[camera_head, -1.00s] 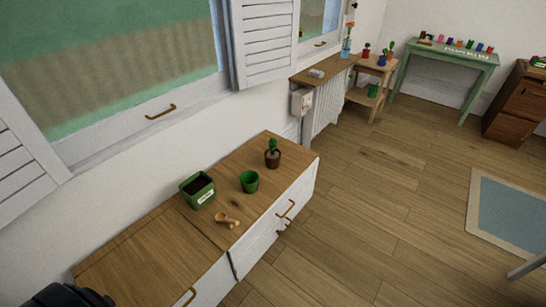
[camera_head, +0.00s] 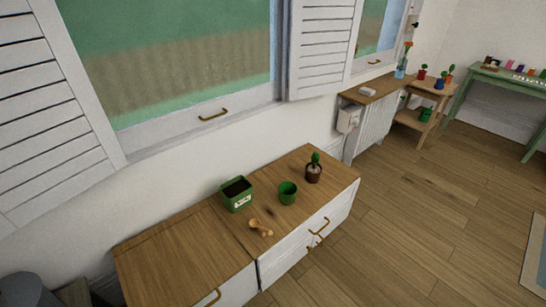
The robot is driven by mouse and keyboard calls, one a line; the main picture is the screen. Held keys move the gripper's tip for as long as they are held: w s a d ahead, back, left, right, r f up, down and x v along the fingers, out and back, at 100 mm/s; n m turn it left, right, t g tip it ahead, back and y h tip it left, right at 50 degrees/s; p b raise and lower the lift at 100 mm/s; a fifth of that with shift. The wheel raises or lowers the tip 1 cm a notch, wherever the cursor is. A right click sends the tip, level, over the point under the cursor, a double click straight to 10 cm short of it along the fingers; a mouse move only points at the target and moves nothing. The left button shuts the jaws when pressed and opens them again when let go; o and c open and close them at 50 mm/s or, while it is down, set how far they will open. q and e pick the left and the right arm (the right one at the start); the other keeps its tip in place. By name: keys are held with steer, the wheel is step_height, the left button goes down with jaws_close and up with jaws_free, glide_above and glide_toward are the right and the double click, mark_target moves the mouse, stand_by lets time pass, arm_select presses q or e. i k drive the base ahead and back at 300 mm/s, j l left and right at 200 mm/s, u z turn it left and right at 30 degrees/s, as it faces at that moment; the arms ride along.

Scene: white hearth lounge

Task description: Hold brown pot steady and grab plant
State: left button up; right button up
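The brown pot (camera_head: 313,176) stands upright near the far right end of the wooden cabinet top (camera_head: 210,250). A small green plant (camera_head: 316,158) grows up out of it. An empty-looking green pot (camera_head: 288,193) stands just left of the brown pot. A square green planter with dark soil and a white label (camera_head: 236,195) stands further left. A small tan scoop (camera_head: 260,228) lies in front of them. Neither of my grippers is in view.
A shuttered window and sill are behind the cabinet. A radiator with a wooden shelf (camera_head: 379,87), a small plant stand (camera_head: 428,106) and a green table (camera_head: 505,79) are further right. Wooden floor (camera_head: 430,210) in front is clear.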

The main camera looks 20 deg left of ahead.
mark_target(315, 157)
steer(key=i+l+u, duration=0.1)
steer(key=u, duration=0.4)
steer(key=i+l+u, duration=0.15)
steer(key=u, duration=0.3)
steer(key=i+l+u, duration=0.1)
steer(key=u, duration=0.4)
steer(key=l+u, duration=0.3)
steer(key=u, duration=0.2)
steer(key=l+u, duration=0.15)
steer(key=l, duration=0.3)
steer(key=l+u, duration=0.15)
steer(key=l, duration=0.35)
steer(key=l+u, duration=0.2)
steer(key=l, duration=0.25)
steer(key=k+l+u, duration=0.15)
steer(key=l, duration=0.35)
steer(key=l+u, duration=0.15)
steer(key=l, duration=0.3)
steer(key=k+l+u, duration=0.15)
steer(key=l, duration=0.3)
steer(key=k+l+u, duration=0.2)
steer(key=l, duration=0.25)
steer(key=k+l, duration=0.1)
steer(key=l, duration=0.3)
steer(key=k+l, duration=0.15)
steer(key=l, duration=0.25)
steer(key=k+l, duration=0.1)
steer(key=l, duration=0.25)
steer(key=k+l, duration=0.1)
steer(key=l, duration=0.3)
